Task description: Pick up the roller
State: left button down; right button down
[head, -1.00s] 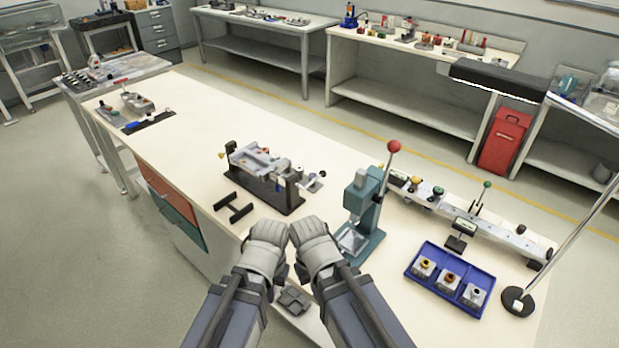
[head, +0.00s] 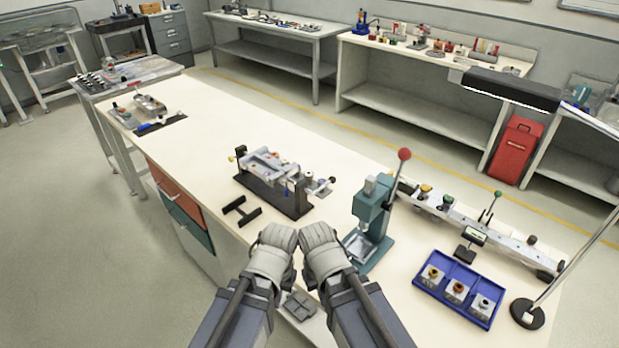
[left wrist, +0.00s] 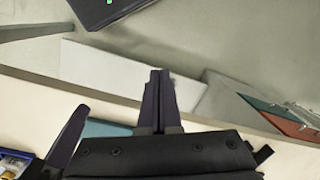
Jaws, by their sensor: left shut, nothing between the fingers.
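I cannot pick out a roller with certainty in either view. A small blue-and-black item (head: 150,127) lies on a dark mat at the far left of the long bench, too small to name. My left gripper (head: 275,247) is over the bench's near edge; in the left wrist view its fingers (left wrist: 159,78) are shut together and empty. My right gripper (head: 322,247) is close beside it, seen from behind, with its fingertips hidden.
Close ahead on the bench (head: 225,145) are a clamp fixture (head: 275,190), a black H-shaped bracket (head: 241,211) and a teal press (head: 370,220). A blue tray (head: 440,268) with three blocks and a long rail (head: 470,225) lie at right. The bench's middle left is clear.

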aim_at(308, 174)
jog(key=j+z, duration=0.1)
jog(key=z, duration=0.3)
jog(key=j+z, duration=0.1)
jog(key=z, duration=0.25)
jog(key=j+z, duration=0.1)
jog(key=z, duration=0.3)
jog(key=j+z, duration=0.4)
jog(key=j, duration=0.2)
jog(key=k+j+z, duration=0.15)
jog(key=j+z, duration=0.2)
jog(key=j, duration=0.25)
